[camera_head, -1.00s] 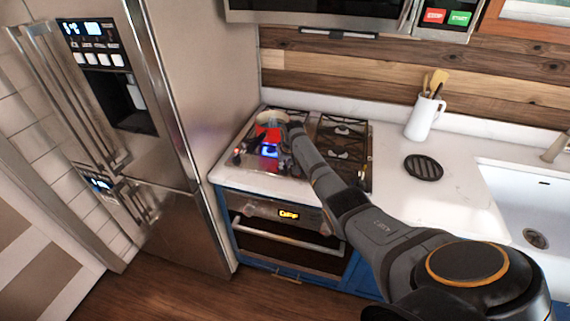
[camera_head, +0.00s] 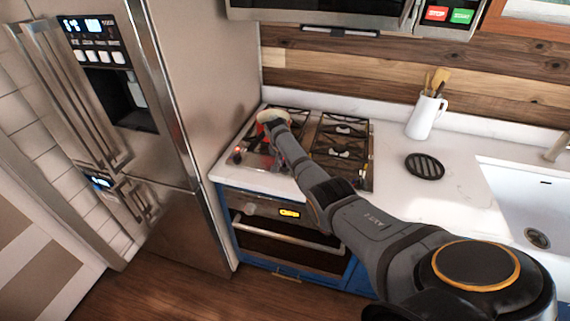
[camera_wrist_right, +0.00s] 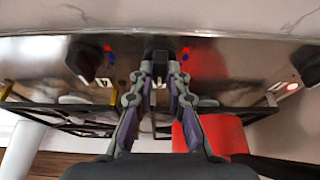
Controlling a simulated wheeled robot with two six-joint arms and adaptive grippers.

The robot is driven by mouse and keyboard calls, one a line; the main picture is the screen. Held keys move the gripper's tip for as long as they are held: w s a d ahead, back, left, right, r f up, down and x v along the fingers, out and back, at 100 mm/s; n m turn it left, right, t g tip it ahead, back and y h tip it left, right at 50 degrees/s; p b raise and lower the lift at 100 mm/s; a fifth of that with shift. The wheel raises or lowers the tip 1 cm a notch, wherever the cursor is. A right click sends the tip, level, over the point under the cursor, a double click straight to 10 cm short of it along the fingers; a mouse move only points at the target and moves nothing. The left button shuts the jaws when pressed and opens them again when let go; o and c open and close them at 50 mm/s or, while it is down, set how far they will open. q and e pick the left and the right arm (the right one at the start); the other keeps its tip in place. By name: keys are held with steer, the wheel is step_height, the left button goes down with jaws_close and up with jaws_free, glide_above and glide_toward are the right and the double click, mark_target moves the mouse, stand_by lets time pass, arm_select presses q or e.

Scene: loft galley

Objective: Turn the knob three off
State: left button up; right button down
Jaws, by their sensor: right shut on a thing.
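In the right wrist view my right gripper (camera_wrist_right: 161,68) has its two fingers closed around a black knob (camera_wrist_right: 160,57) on the steel cooktop panel. The fingers cover the knob's sides, and its number cannot be read. A second black knob (camera_wrist_right: 86,57) stands to the left, apart from the fingers, and a third (camera_wrist_right: 311,58) is cut by the right edge. In the head view my right arm reaches over the cooktop (camera_head: 257,162); the fingers and held knob are hidden there. My left gripper is not in view.
A red pot (camera_wrist_right: 223,132) stands close beside my right fingers; its pale rim shows in the head view (camera_head: 266,115). A small red light (camera_wrist_right: 292,86) glows on the panel. A white utensil jug (camera_head: 424,117) and a round black trivet (camera_head: 424,166) stand on the counter at right.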

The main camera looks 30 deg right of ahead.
stand_by(0.4)
steer(key=c, duration=1.3)
jaws_free()
steer(key=shift+r, duration=0.1)
steer(key=v, duration=1.1)
steer(key=shift+s+a+r, duration=0.15)
steer(key=shift+r, duration=0.2)
